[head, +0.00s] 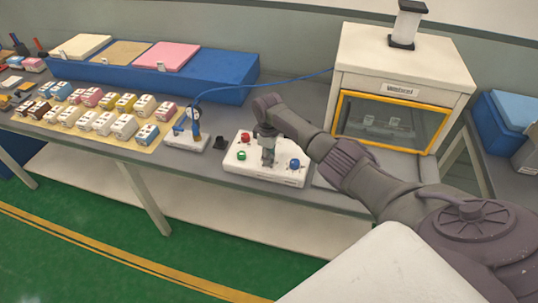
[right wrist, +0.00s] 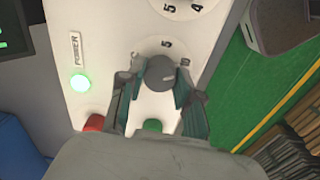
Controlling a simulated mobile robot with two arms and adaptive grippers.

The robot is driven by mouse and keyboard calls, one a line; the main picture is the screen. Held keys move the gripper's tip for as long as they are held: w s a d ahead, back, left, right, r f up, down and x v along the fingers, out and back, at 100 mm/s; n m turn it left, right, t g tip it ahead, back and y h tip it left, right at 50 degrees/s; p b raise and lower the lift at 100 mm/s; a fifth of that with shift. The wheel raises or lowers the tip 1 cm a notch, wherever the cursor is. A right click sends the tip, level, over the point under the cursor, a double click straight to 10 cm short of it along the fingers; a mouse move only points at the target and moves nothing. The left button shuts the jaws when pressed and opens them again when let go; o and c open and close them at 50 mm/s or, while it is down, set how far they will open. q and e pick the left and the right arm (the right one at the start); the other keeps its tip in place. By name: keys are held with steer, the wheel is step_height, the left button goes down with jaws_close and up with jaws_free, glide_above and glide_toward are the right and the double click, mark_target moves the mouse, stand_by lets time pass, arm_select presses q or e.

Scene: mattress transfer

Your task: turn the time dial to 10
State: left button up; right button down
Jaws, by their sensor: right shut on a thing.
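The white control box (head: 285,177) stands on the grey table, left of the white oven-like cabinet. In the head view my right gripper (head: 267,160) reaches down onto the middle of the box. In the right wrist view the dark round dial (right wrist: 160,70) sits between the two fingers, which close on it from both sides. A white scale around it shows 5 above and 10 at its right. A pale mark shows on the dial's lower right, but its exact pointing is hard to read. The fingers partly hide the scale. My left gripper is not in view.
A second dial scale (right wrist: 190,5) is cut off at the top. A lit green POWER light (right wrist: 79,82), a red button (right wrist: 95,122) and a green button (right wrist: 152,125) are near. The white cabinet (head: 400,60) with a yellow-framed window stands right.

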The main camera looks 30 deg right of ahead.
steer(key=shift+r, duration=0.1)
steer(key=c, duration=0.8)
jaws_free()
steer(key=r, duration=1.2)
steer(key=shift+s+a, duration=0.15)
steer(key=shift+a, duration=0.05)
